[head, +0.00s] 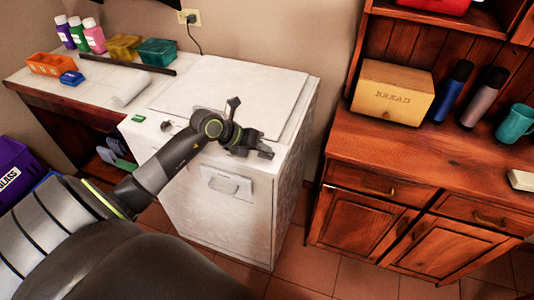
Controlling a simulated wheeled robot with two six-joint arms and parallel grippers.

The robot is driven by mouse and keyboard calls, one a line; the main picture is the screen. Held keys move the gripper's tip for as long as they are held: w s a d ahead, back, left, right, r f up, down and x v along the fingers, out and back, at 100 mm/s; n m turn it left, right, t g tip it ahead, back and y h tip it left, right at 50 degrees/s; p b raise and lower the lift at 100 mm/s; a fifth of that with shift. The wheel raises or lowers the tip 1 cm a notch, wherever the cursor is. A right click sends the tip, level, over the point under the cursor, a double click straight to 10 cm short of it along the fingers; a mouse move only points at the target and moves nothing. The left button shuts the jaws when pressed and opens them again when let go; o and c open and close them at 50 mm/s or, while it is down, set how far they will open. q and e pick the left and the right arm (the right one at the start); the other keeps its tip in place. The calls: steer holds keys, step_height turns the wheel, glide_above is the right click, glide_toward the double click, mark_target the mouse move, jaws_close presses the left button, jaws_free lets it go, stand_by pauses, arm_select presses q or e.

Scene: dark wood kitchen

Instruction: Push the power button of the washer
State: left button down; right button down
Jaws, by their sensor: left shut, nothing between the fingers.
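The white washer (245,205) stands in the middle of the head view, with a flat lid and a small handle plate on its front. A small green button (138,118) sits at the left end of its top front edge. A small grey knob (166,125) is just right of it. My left arm reaches in from the lower left across the washer's front edge. My left gripper (262,148) is shut and empty near the right part of that edge, to the right of the green button. I cannot tell whether it touches the washer. My right gripper is out of view.
A counter on the left holds bottles, an orange tray (52,64), bins and a white roll (131,88). A wooden cabinet (420,180) on the right holds a bread box (392,91), flasks and a teal mug (515,123). Tiled floor shows between washer and cabinet.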

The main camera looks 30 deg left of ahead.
mark_target(263, 155)
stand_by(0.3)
arm_select(q)
steer(key=shift+r+p, duration=0.45)
steer(key=shift+r, duration=0.05)
steer(key=shift+r, duration=0.1)
step_height(263, 155, up, 6)
steer(key=p, duration=0.4)
steer(key=shift+p, duration=0.4)
